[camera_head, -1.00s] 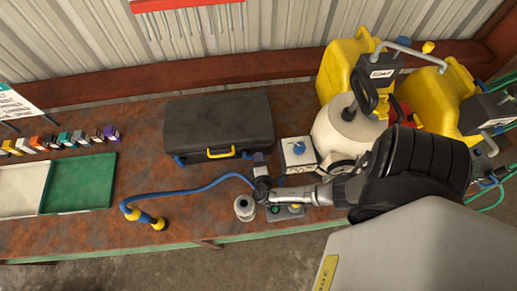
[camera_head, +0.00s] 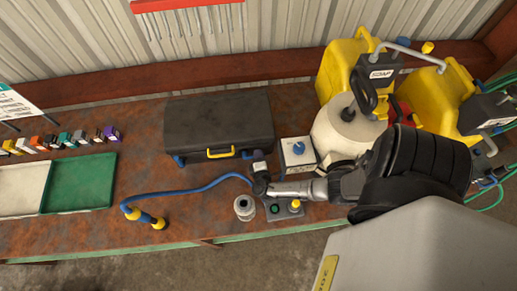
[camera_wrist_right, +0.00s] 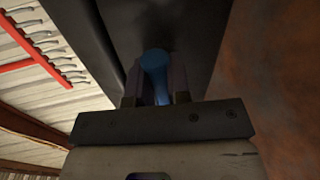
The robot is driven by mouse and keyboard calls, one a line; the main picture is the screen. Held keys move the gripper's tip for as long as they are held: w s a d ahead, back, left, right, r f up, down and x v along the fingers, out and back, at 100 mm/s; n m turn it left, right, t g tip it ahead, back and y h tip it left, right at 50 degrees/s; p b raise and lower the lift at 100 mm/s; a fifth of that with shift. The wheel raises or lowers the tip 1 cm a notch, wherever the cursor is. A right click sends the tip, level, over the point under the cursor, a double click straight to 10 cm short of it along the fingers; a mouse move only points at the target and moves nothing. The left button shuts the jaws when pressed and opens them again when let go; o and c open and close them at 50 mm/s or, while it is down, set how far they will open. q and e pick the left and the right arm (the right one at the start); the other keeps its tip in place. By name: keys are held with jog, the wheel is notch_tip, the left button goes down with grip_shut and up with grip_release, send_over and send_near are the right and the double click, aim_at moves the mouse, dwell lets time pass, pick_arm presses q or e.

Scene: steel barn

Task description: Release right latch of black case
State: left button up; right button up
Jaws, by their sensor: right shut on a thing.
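The black case (camera_head: 219,118) lies closed on the rusty workbench, with a yellow handle (camera_head: 221,152) at its front. Its left latch (camera_head: 179,160) is blue and sits at the front left. The right latch (camera_head: 246,154) is blue, partly hidden by my right gripper (camera_head: 256,160) at the case's front right corner. In the right wrist view the blue latch (camera_wrist_right: 154,66) stands between the two fingers of my right gripper (camera_wrist_right: 156,86), which is shut on it. The case's dark side (camera_wrist_right: 110,40) fills the space behind. My left gripper is not in view.
A white box with a blue knob (camera_head: 298,155) and a cream sprayer tank (camera_head: 345,130) stand right of the case. A grey fitting (camera_head: 244,207), a button box (camera_head: 284,208) and a blue hose (camera_head: 190,191) lie in front. Trays (camera_head: 80,183) stand left.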

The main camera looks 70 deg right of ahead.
grip_shut()
jog(key=shift+w+r+n+p, duration=0.1)
jog(key=shift+r+n+p, duration=0.45)
jog(key=shift+n, duration=0.35)
jog(key=shift+w+a+r+n+g+h, duration=0.15)
jog(key=shift+r+n+g+h, duration=0.25)
jog(key=shift+n, duration=0.5)
jog(key=o, duration=0.6)
grip_release()
